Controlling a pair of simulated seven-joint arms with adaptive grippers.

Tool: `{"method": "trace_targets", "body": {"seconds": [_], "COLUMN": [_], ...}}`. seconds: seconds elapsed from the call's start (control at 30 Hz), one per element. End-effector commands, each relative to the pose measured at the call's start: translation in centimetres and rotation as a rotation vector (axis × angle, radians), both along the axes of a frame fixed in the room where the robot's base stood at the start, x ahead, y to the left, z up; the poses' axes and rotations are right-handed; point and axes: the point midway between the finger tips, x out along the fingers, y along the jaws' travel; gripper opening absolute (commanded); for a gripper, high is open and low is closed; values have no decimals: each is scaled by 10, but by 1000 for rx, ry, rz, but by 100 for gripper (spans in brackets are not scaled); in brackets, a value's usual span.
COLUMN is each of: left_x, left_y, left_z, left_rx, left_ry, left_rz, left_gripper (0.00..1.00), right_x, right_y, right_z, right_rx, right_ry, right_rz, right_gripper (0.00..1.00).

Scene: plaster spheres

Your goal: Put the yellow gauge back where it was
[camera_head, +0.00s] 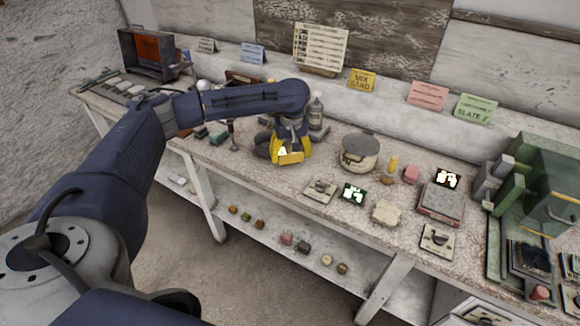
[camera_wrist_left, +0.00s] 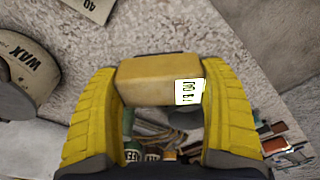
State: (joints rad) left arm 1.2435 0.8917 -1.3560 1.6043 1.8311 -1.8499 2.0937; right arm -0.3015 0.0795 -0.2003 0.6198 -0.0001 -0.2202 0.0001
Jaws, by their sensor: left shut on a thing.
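The yellow gauge (camera_wrist_left: 150,82) is a small yellow block with a lit digital display on one end. In the left wrist view it lies across between the two yellow fingers of my left gripper (camera_wrist_left: 160,100), which is shut on it. In the head view my left gripper (camera_head: 290,147) is over the middle of the bench, with the gauge (camera_head: 290,158) showing at its fingertips. I cannot tell whether the gauge touches the bench top. My right gripper is not in view.
A pot (camera_head: 360,152), marked WAX in the left wrist view (camera_wrist_left: 24,72), stands right of my gripper. A grey bottle (camera_head: 316,115) stands close behind it. In front are a small plate (camera_head: 320,190) and a dark tile with a lit display (camera_head: 354,193). A green machine (camera_head: 545,190) fills the right end.

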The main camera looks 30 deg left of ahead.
Motion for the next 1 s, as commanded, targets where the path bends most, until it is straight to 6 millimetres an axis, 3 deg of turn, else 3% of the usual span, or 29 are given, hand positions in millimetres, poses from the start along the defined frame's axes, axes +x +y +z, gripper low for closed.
{"method": "trace_targets", "body": {"seconds": [0.37,0.7,1.0], "left_x": [0,0,0], "left_y": [0,0,0], "left_z": [-20,-57,-58], "left_rx": [0,-1,-1], "left_ry": [0,1,-1], "left_rz": [1,0,0], "left_gripper": [51,51,51], "right_x": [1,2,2], "right_y": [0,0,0], "right_z": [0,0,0], "right_rx": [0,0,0], "right_ry": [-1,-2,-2], "right_rz": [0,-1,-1], "right_gripper": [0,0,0]}}
